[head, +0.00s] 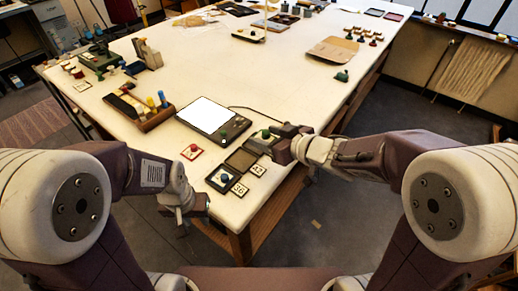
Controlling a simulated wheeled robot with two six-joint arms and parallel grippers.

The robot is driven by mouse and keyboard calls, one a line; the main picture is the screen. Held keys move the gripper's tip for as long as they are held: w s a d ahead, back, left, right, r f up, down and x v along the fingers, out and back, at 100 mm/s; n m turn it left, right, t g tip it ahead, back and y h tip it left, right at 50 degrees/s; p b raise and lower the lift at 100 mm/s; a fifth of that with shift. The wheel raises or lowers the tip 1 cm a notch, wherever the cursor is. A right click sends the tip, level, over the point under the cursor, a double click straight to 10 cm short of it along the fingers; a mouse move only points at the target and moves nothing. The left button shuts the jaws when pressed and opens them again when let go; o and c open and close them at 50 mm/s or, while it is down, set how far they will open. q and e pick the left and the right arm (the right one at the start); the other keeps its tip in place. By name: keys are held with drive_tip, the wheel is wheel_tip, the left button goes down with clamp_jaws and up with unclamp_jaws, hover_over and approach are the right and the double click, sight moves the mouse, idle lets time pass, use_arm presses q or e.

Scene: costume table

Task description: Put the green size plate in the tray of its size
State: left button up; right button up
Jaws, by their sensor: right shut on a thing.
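My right gripper (274,134) is shut at the right end of a short row of trays, beside a small green knob (265,133). The knob appears to belong to the green size plate; the plate and the grip are partly hidden by the fingers. A dark, empty tray (241,160) lies just in front. A nearer tray (213,181) holds a piece with a blue knob (224,178). Cards reading about 36 (240,189) and 35 (258,170) lie beside these trays. My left gripper (182,214) hangs near the table's front edge, away from the trays; its jaws are unclear.
A tablet-like device (205,114) and a wooden rack with coloured handles (140,108) stand behind. The table (270,80) is clear in the middle; its right edge runs close to my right arm.

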drive_tip(key=shift+s+a+b, duration=0.3)
drive_tip(key=shift+s+a, duration=0.35)
drive_tip(key=shift+s, duration=0.3)
drive_tip(key=w+f, duration=0.2)
drive_tip(key=w, duration=0.2)
drive_tip(key=w+f+b, duration=0.1)
drive_tip(key=w+f, duration=0.1)
drive_tip(key=w, duration=0.1)
drive_tip(key=w+f+b, duration=0.1)
drive_tip(key=w+f, duration=0.2)
drive_tip(key=w, duration=0.1)
drive_tip(key=shift+w+a, duration=0.1)
drive_tip(key=shift+w, duration=0.25)
wheel_tip(320, 180, down, 4)
drive_tip(key=shift+s+r+b, duration=0.1)
drive_tip(key=shift+r+b, duration=0.05)
drive_tip(key=shift+b, duration=0.8)
